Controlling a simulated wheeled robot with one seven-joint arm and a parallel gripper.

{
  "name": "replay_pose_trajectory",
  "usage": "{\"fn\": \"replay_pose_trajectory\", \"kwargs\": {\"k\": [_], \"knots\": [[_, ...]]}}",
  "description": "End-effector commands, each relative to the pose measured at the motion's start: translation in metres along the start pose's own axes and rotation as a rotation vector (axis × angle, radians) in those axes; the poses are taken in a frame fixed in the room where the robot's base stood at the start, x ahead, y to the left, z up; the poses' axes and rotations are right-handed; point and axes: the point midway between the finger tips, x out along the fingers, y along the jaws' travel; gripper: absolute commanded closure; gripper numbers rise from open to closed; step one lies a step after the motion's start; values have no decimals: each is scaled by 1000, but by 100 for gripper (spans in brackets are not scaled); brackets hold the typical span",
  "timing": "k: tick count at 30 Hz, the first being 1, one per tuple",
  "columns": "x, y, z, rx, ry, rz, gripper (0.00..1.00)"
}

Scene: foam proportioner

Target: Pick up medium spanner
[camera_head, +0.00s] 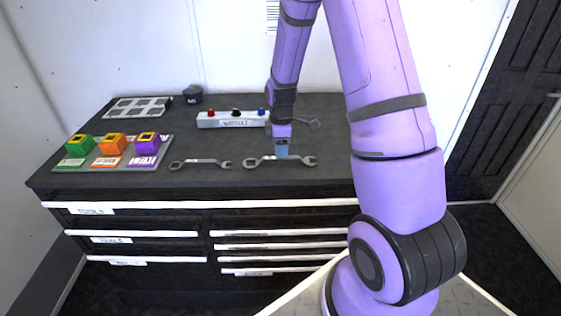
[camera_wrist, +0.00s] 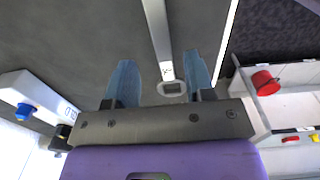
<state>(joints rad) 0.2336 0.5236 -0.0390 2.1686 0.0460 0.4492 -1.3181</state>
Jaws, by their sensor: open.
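Two spanners lie in a row near the front of the dark bench top. One spanner (camera_head: 200,163) is at the left, and a slightly longer-looking spanner (camera_head: 262,160) is to its right. No label shows which is medium. My gripper (camera_head: 282,154) points down over the middle of the right front spanner. In the wrist view my gripper's blue fingers (camera_wrist: 160,80) are apart, with a spanner shaft (camera_wrist: 158,35) showing between them, nearer the right finger. Contact cannot be told.
A white box with coloured buttons (camera_head: 232,118) stands behind the spanners. A tray (camera_head: 112,158) with green, orange and purple blocks sits at the left. A flat panel (camera_head: 139,107) and small dark item (camera_head: 193,94) are farther back. Drawers (camera_head: 281,232) line the bench front.

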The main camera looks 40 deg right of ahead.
Motion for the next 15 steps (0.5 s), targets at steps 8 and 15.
{"fn": "replay_pose_trajectory", "kwargs": {"k": [8,15], "knots": [[38,-4,-2,0,-2,-3,51],[46,-4,-2,-1,-1,0,51]]}}
